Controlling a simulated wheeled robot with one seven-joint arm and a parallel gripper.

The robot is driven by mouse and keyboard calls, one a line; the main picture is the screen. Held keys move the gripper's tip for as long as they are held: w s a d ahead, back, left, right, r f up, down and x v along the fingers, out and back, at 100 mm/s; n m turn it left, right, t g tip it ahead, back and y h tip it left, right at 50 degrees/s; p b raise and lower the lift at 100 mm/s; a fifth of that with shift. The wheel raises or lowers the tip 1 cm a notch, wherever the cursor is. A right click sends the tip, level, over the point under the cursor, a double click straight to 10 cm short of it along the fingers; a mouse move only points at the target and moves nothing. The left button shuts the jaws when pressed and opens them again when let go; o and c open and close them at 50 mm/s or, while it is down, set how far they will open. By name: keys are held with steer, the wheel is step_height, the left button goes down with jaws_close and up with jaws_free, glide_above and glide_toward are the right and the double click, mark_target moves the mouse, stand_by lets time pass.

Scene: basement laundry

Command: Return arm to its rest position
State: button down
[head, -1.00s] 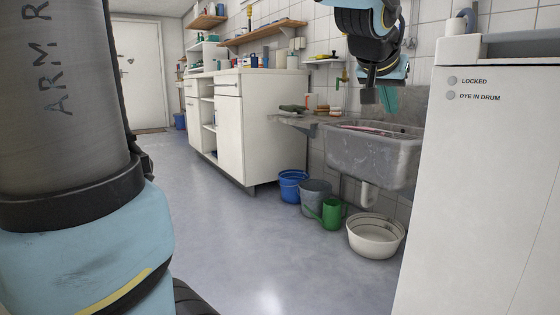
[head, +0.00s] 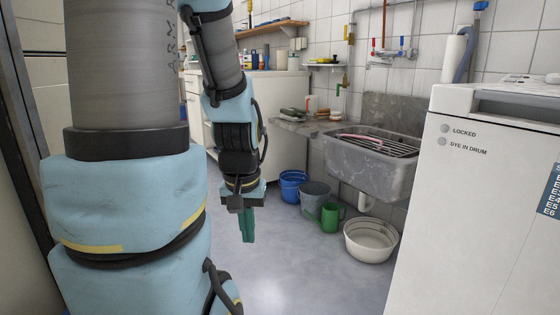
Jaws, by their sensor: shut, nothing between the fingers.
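My gripper (head: 247,226) hangs pointing down in the middle of the head view, at the end of my blue and grey arm. Its teal fingers are shut with nothing between them. It is over the open floor, left of the blue bucket (head: 292,187) and apart from it. The upper arm fills the left part of the view and hides some of the white cabinet behind.
A grey stone sink (head: 365,178) with a rack in it is on the wall at right. A white machine (head: 475,220) stands at front right. A grey bucket (head: 315,193), a green watering can (head: 331,216) and a white basin (head: 370,240) sit on the floor. The white cabinet (head: 263,105) is behind my arm.

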step_height(320, 180, up, 34)
steer(key=p, duration=3.2)
steer(key=shift+p, duration=0.35)
